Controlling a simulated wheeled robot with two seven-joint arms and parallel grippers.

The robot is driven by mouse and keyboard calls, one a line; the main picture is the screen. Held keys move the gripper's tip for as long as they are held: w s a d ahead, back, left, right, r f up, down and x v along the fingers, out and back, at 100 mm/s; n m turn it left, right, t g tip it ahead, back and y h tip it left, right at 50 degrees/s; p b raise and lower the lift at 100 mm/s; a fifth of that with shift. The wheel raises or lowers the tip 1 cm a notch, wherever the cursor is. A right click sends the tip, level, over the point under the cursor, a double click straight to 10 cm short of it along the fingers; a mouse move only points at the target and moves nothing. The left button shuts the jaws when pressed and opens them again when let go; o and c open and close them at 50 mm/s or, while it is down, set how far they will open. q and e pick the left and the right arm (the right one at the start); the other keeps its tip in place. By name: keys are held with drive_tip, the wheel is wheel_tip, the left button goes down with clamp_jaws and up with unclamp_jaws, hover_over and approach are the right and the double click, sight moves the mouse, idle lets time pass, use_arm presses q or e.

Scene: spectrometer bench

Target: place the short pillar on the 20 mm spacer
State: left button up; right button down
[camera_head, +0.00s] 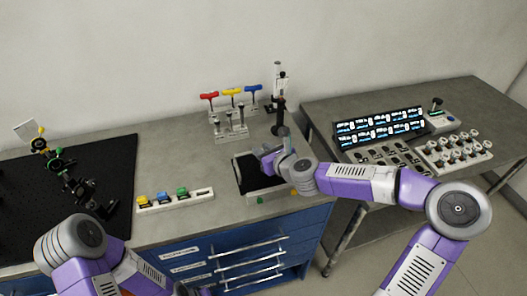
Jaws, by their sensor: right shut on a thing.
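My right gripper (268,158) is over the dark-lined tray (261,197) at the front of the bench, right of centre. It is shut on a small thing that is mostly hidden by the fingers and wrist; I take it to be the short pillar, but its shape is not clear. A rack (230,134) with several silver posts stands behind and to the left of the gripper. I cannot make out the 20 mm spacer. My left arm shows at the lower left; its gripper is not in view.
Red, yellow and blue T-handled tools (231,91) stand at the back. A tall black stand (279,115) is just behind my right gripper. A strip with coloured blocks (176,200) lies left of the tray. A black breadboard (110,160) with optics is at left, a side table (320,110) at right.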

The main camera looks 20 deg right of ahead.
drive_tip(key=shift+f, duration=0.1)
drive_tip(key=c, duration=1.3)
unclamp_jaws()
drive_tip(key=shift+f, duration=0.1)
drive_tip(key=o, duration=0.4)
drive_tip(key=shift+r, duration=0.2)
drive_tip(key=shift+s+d+r, duration=0.1)
drive_tip(key=shift+s+d, duration=0.05)
drive_tip(key=p+v, duration=0.5)
drive_tip(key=v, duration=0.6)
drive_tip(key=shift+s, duration=0.35)
